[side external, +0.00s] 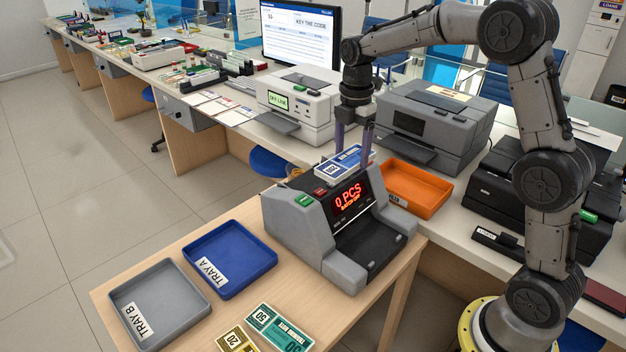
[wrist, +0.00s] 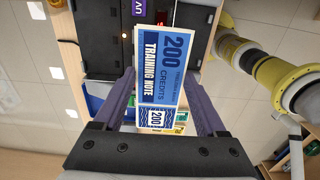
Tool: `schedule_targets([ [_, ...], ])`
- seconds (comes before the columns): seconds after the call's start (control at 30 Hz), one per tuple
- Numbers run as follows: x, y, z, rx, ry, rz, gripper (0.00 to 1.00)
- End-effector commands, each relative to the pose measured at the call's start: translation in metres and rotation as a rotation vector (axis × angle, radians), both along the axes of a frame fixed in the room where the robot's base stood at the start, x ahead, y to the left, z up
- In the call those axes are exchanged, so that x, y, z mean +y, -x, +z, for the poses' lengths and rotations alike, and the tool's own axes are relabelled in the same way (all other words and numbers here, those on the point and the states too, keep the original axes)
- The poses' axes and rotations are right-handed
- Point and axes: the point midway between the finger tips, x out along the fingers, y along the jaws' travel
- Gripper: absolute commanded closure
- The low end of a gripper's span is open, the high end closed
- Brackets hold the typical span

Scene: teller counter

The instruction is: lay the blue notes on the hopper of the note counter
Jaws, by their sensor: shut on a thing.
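The blue notes (side external: 347,163), a stack marked 200 TRAINING NOTE, are between the fingers of my gripper (side external: 354,148) at the top of the note counter (side external: 300,232). The counter is grey and black, and its red display reads 0 PCS. In the wrist view the blue notes (wrist: 168,70) lie between the two purple fingers of my gripper (wrist: 160,90), with the dark counter top (wrist: 100,45) beyond. My gripper is shut on the notes. The hopper is largely hidden by the notes and fingers; I cannot tell whether they touch it.
Blue tray A (side external: 230,257) and grey tray B (side external: 158,303) stand on the wooden table, left of the counter. Green notes (side external: 276,328) and yellow notes (side external: 237,340) lie at its front. An orange tray (side external: 415,180) and printers (side external: 435,120) stand behind, near my arm.

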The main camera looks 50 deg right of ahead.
Motion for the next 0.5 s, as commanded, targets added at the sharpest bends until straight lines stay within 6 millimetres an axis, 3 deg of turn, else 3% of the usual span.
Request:
schedule_targets([
  [0.5,-0.017,-0.092,-0.05,0.004,-0.001,-0.002,0.81],
])
